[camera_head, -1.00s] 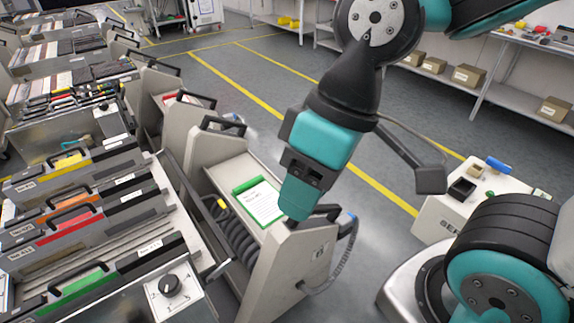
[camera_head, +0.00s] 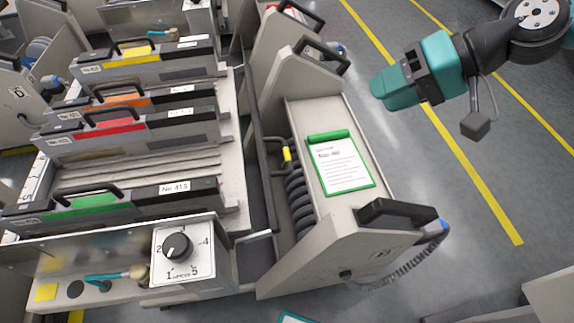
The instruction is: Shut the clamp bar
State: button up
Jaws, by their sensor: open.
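A long dark bar (camera_head: 254,120) runs along the right side of the feeder bank, between it and the grey trolley; it looks like the clamp bar, but I cannot tell its angle for sure. A bent metal rod (camera_head: 254,237) sticks out near its front end. My gripper (camera_head: 384,92) is at the upper right, over the floor beyond the trolley, clear of the bar and touching nothing. It points left, is open and holds nothing I can see; its fingertips are hard to make out.
The trolley (camera_head: 335,245) carries a green clipboard (camera_head: 340,165) and a black handle (camera_head: 395,211). The floor at right is mostly clear.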

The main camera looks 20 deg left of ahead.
jog(key=w+a+f+m+y+b, duration=0.1)
jog(key=w+a+f+b, duration=0.1)
jog(key=f, duration=0.4)
jog(key=w+a+f+y+b, duration=0.2)
jog(key=w+f, duration=0.1)
jog(key=f, duration=0.4)
jog(key=m+y+b, duration=0.3)
jog(key=y+b, duration=0.1)
jog(key=b, duration=0.1)
send_near(286, 151)
jog(key=shift+g, duration=0.4)
jog(key=a, duration=0.3)
jog(key=a+f, duration=0.1)
jog(key=a, duration=0.2)
jog(key=s+a+f+b, duration=0.1)
jog(key=a, duration=0.2)
jog(key=shift+a, duration=0.4)
jog(key=shift+s+r, duration=0.1)
grip_shut()
